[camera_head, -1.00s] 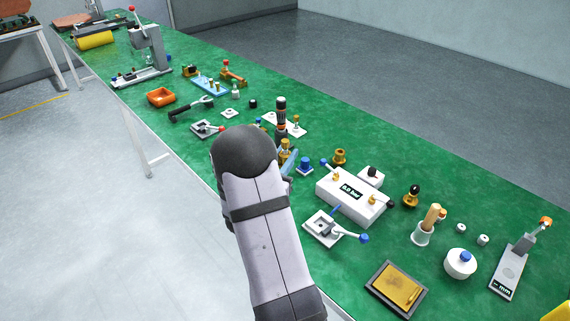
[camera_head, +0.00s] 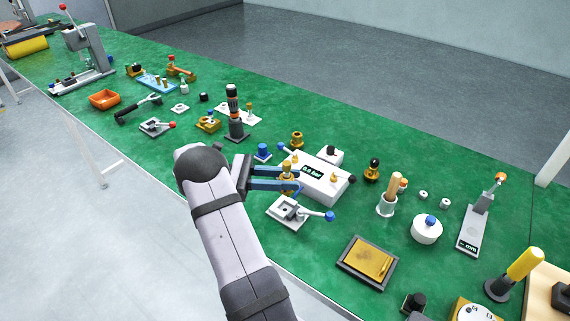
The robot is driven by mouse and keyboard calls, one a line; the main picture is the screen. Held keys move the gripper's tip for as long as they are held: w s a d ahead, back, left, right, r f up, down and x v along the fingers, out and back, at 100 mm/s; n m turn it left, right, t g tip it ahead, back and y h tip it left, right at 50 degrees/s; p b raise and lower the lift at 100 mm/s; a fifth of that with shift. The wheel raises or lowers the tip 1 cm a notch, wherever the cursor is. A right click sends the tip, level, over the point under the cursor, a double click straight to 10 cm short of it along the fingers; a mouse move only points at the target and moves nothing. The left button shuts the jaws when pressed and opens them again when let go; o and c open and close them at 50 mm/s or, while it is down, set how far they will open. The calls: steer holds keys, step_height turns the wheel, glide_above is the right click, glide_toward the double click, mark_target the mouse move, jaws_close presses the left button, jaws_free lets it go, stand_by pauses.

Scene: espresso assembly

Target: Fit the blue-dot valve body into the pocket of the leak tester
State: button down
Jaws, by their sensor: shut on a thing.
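My gripper (camera_head: 296,180) reaches right from the arm, its two blue fingers shut on a small brass valve body (camera_head: 288,169). The fingers hide part of the body, and I cannot make out a blue dot. The leak tester, a white box (camera_head: 327,188) with a "0.0 bar" display, lies just right of the fingertips. In front of it is a pale clamp plate (camera_head: 276,214) with a dark central recess and a blue-knobbed lever (camera_head: 329,216). The held body appears above and behind this plate. I cannot tell its exact height.
A blue-topped part (camera_head: 263,151) and a brass fitting (camera_head: 297,138) stand behind the gripper. A dark upright tool (camera_head: 235,120) stands at the back left. A framed brass tray (camera_head: 351,277) lies at the front right. Green bench (camera_head: 420,170) is clear in patches between parts.

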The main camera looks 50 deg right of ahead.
mark_target(286, 171)
steer(key=shift+a+f+y, duration=0.15)
steer(key=shift+a+y, duration=0.15)
steer(key=shift+s, duration=0.1)
steer(key=shift+p, duration=0.4)
steer(key=shift+f+b, duration=0.85)
steer(key=shift+f, duration=1.45)
steer(key=shift+f, duration=0.35)
stand_by(0.3)
steer(key=c, duration=1.4)
jaws_free()
steer(key=shift+o, duration=0.2)
steer(key=shift+r+p, duration=0.4)
steer(key=shift+r, duration=4.6)
